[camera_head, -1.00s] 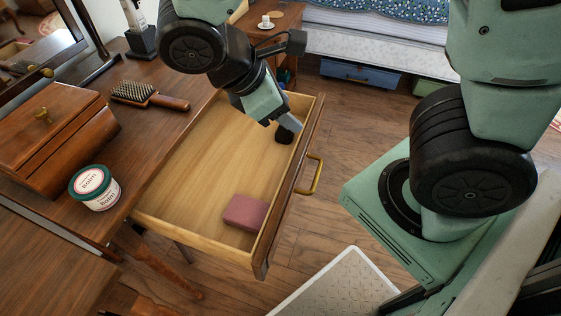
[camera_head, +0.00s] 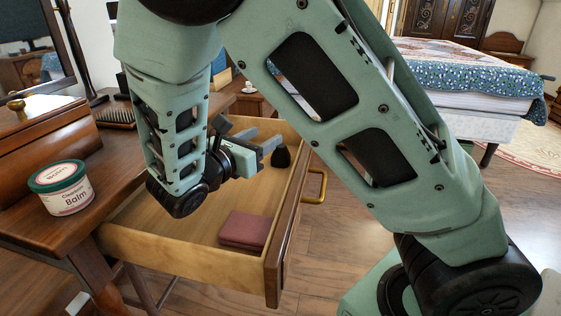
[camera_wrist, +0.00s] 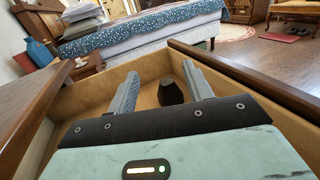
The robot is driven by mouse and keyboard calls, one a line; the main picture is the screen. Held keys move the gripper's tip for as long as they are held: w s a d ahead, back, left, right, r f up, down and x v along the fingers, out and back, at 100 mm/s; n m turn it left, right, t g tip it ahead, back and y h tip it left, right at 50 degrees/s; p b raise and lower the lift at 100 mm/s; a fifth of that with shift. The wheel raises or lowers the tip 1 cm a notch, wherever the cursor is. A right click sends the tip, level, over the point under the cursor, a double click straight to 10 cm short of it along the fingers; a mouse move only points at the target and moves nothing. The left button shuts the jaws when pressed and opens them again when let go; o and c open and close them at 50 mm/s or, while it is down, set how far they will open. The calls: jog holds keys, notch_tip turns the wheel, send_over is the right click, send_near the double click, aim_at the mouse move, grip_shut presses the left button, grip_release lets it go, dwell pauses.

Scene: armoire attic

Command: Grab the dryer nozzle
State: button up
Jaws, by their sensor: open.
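The dryer nozzle, a small black tapered piece (camera_head: 281,157), stands in the far right part of the open drawer (camera_head: 165,246). It also shows in the wrist view (camera_wrist: 170,93), beyond and between my two grey fingers, closer to the right finger. My gripper (camera_head: 275,149) is open and empty, low over the drawer, with its fingers pointing toward the nozzle. In the wrist view my gripper (camera_wrist: 158,84) has its fingers spread apart. I cannot tell exactly how far the fingertips are from the nozzle.
A dark red box (camera_head: 244,230) lies in the drawer's near part. The drawer front with its brass handle (camera_head: 316,187) stands to the right. A balm jar (camera_head: 60,188), a brush (camera_head: 115,113) and a wooden box (camera_head: 40,142) are on the dresser top. A bed stands beyond.

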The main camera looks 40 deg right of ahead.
jog(key=b, duration=0.3)
send_near(281, 145)
jog(key=shift+w+d+f, duration=0.2)
jog(key=shift+d+f, duration=0.1)
jog(key=shift+d, duration=0.3)
jog(key=shift+w+d+f, duration=0.2)
jog(key=shift+d+f, duration=0.1)
jog(key=shift+d, duration=0.25)
jog(key=shift+w+d+r, duration=0.1)
jog(key=shift+d+r, duration=0.05)
jog(key=shift+d, duration=0.25)
jog(key=shift+w+d+r, duration=0.1)
jog(key=shift+d+r, duration=0.1)
jog(key=shift+d, duration=0.2)
jog(key=b+x, duration=0.2)
jog(key=x, duration=0.3)
jog(key=shift+w+d, duration=0.1)
jog(key=shift+d, duration=0.3)
jog(key=shift+r, duration=0.1)
jog(key=c, duration=0.7)
